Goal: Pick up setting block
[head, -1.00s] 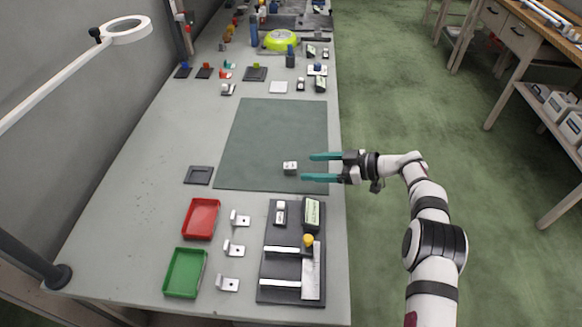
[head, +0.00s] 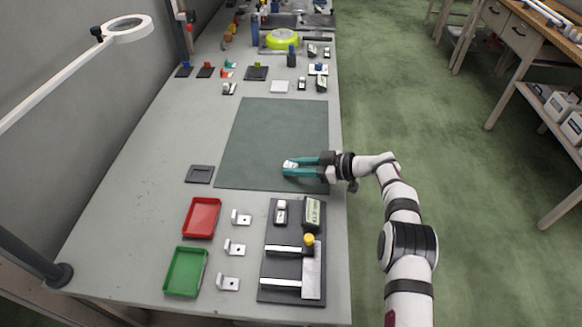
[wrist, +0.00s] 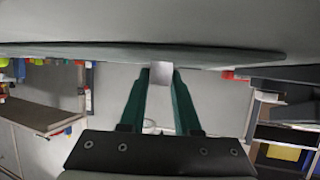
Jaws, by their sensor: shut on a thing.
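The setting block (head: 289,164) is a small pale cube on the dark green mat (head: 270,125), near the mat's front right part. My gripper (head: 291,167) reaches in from the right with its teal fingers on either side of the block, shut on it. In the wrist view the block (wrist: 161,70) shows as a light square between the tips of my gripper (wrist: 160,78). The fingers hide part of the block in the head view. I cannot tell whether it still touches the mat.
A dark square plate (head: 199,174) lies left of the mat. A red tray (head: 202,232), a green tray (head: 170,290), several metal brackets (head: 235,247) and a black fixture (head: 265,292) are at the front. The mat's middle and back are clear.

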